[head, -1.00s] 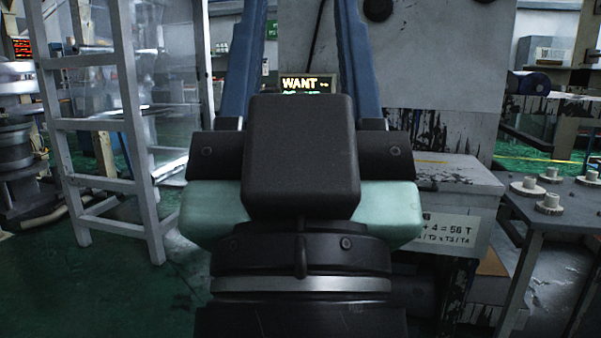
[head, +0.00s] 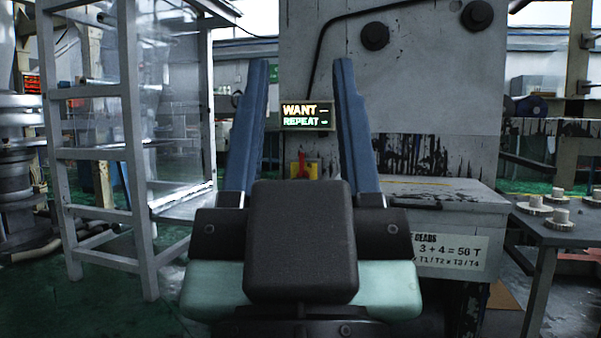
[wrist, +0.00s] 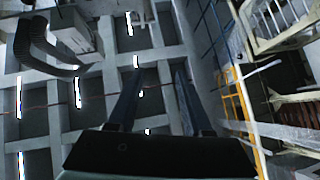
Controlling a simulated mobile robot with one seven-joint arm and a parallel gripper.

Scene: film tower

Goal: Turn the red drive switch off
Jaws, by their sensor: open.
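The red drive switch (head: 302,164) shows in the head view as a small red lever on a yellow plate (head: 312,171), low on the front of the grey machine. It appears between my gripper's two blue fingers, beyond them. My gripper (head: 302,62) is open and empty, its fingers pointing up. It also shows in the wrist view (wrist: 155,75), with the ceiling beyond it and no switch in sight. My wrist hides what lies below the switch.
A lit display (head: 306,116) reading WANT and REPEAT is above the switch. A grey box (head: 450,235) with a printed label stands right of it. A table (head: 565,232) with pale gears is at the far right. A white frame (head: 135,150) stands at left.

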